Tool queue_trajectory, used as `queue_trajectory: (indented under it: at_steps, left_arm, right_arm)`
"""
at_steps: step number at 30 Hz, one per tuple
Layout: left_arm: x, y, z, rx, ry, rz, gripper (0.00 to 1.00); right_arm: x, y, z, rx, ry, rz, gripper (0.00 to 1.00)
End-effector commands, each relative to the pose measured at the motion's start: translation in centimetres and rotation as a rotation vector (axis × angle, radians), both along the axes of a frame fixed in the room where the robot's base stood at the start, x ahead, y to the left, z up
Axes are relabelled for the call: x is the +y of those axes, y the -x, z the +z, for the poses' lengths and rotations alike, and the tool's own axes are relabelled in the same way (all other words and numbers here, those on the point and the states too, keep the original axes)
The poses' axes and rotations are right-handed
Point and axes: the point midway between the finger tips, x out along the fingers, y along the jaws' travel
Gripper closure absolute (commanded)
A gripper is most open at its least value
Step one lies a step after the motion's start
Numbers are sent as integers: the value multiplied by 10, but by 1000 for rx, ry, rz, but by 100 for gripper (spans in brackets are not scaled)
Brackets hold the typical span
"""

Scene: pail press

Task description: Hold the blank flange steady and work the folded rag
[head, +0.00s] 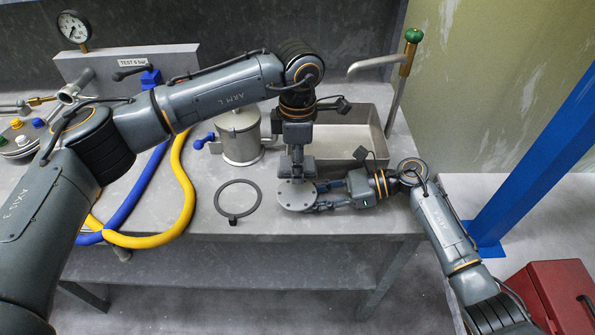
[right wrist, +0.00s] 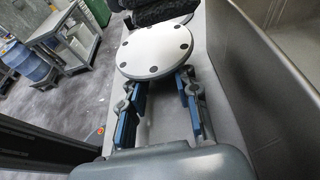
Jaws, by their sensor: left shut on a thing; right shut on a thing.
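The blank flange (head: 294,196) is a round grey disc with bolt holes around its rim, held above the bench near its front edge. It also shows in the right wrist view (right wrist: 155,46). My left gripper (head: 297,174) points down at the flange's far edge and is shut on it, the contact partly hidden. My right gripper (head: 322,197) reaches in from the right. In the right wrist view its fingers (right wrist: 162,88) stand apart, with the flange's near edge between their tips. I cannot make out a folded rag in either view.
A flat dark ring (head: 256,190) lies left of the flange. Behind are a metal pot (head: 241,133) and a rectangular metal basin (head: 385,152) under a tap (head: 372,64). Blue (head: 143,187) and yellow (head: 187,190) hoses cross the left bench. A blue post (head: 530,150) stands right.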

Motion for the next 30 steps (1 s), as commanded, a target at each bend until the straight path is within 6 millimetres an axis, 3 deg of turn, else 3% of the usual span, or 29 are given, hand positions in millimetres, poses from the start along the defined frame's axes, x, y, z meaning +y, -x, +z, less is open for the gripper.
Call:
queue_trajectory:
  at_steps: [1, 2, 5, 17, 30]
  left_arm:
    - [0, 0, 0, 0, 0, 0, 79]
    - [0, 0, 0, 0, 0, 0, 79]
    - [0, 0, 0, 0, 0, 0, 79]
    - [0, 0, 0, 0, 0, 0, 79]
    - [0, 0, 0, 0, 0, 0, 79]
  right_arm:
    - [0, 0, 0, 0, -1, 0, 100]
    - [0, 0, 0, 0, -1, 0, 63]
    - [0, 0, 0, 0, 0, 0, 43]
    - [-6, -1, 2, 0, 1, -1, 43]
    - [-87, -3, 28, -1, 3, -2, 43]
